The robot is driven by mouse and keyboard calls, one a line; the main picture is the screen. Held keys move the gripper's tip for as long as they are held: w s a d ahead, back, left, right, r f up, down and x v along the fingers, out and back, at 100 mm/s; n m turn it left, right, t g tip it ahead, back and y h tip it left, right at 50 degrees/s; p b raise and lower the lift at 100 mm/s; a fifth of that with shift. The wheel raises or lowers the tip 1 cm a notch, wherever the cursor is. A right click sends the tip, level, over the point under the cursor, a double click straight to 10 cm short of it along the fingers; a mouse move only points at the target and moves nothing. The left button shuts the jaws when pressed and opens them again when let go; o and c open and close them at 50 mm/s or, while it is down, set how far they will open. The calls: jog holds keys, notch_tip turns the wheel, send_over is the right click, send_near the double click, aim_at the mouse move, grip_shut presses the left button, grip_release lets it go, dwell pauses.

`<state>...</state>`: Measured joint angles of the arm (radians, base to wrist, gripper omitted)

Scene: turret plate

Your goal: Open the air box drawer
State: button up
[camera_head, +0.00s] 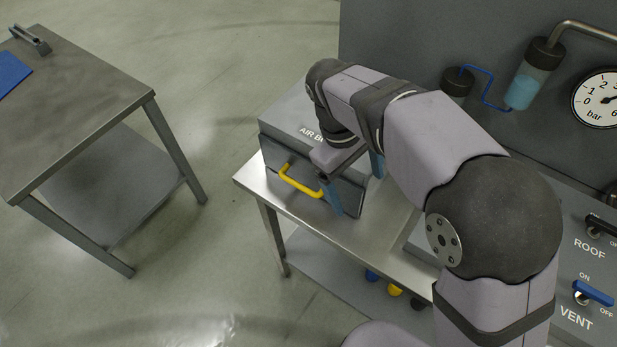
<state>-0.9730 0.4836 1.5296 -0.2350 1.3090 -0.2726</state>
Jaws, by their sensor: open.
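The air box (286,126) is a grey box on a metal table. Its lettering is partly hidden by my arm. The drawer front (277,158) faces the lower left and carries a yellow bar handle (299,184). The drawer looks shut, its front close against the box. My gripper (356,184) is open, its blue-tipped fingers apart. One finger hangs in front of the drawer's right part, near the handle's right end; the other is farther right. I cannot tell whether a finger touches the handle. My wrist hides the box's right part.
The metal table (257,184) has a lower shelf with blue, yellow and dark round things (394,289). A second table (75,95) stands left, with open floor between. Right is a grey panel with a gauge (603,98), a blue-liquid cylinder (527,82) and VENT and ROOF switches (594,293).

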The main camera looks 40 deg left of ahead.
aim_at(299, 185)
jog(key=o, duration=0.4)
jog(key=s+a+n+y+b, duration=0.1)
jog(key=a+y, duration=0.2)
jog(key=a, duration=0.9)
jog(key=shift+s+a+r+n+t, duration=0.2)
jog(key=shift+r+n+t, duration=0.1)
jog(key=shift+n+t, duration=0.1)
jog(key=shift+n, duration=0.6)
jog(key=a+f, duration=0.1)
jog(key=s+a+f+b, duration=0.1)
jog(key=s+a, duration=0.1)
jog(key=shift+a+f+b, duration=0.35)
jog(key=shift+f+b, duration=0.05)
jog(key=c, duration=1.1)
jog(key=shift+o, duration=0.2)
jog(key=shift+w+d+f+p, duration=0.2)
jog(key=shift+w+f+p, duration=0.15)
jog(key=shift+f, duration=0.7)
jog(key=shift+w+d+f+p, duration=0.2)
jog(key=shift+w+f+p, duration=0.2)
jog(key=shift+f, duration=0.7)
jog(key=shift+w+d+f+p, duration=0.2)
jog(key=shift+w+f+p, duration=0.15)
jog(key=shift+f, duration=0.7)
jog(key=shift+w+f, duration=0.15)
jog(key=shift+f, duration=0.35)
grip_shut()
